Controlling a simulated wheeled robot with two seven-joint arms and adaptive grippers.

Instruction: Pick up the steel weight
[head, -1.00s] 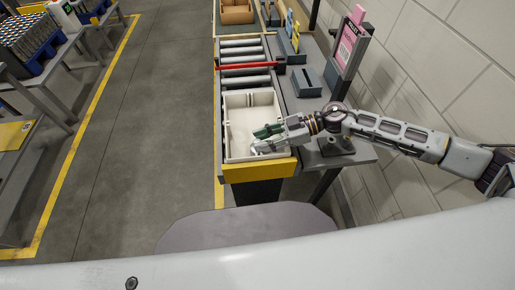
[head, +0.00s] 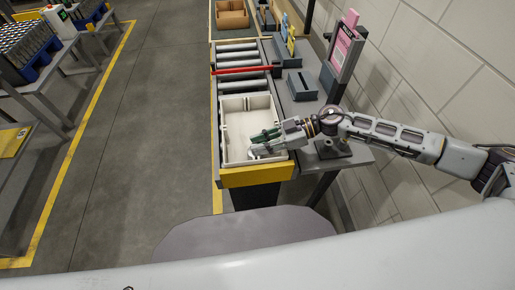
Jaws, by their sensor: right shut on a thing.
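My right gripper (head: 257,143) reaches in from the right over the near right part of the white tray (head: 231,122), low near its floor. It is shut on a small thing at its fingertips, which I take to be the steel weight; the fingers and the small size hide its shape. Green parts show at the gripper's fingers. I cannot tell whether the thing touches the tray floor. My left gripper is not in view.
The tray stands at the near end of a roller conveyor (head: 239,62), with a yellow end plate (head: 257,174) in front. A red bar (head: 245,69) crosses the rollers. A grey bench with a dark grey block (head: 302,85) and a pink sign (head: 348,48) lies on the right. Open floor lies left.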

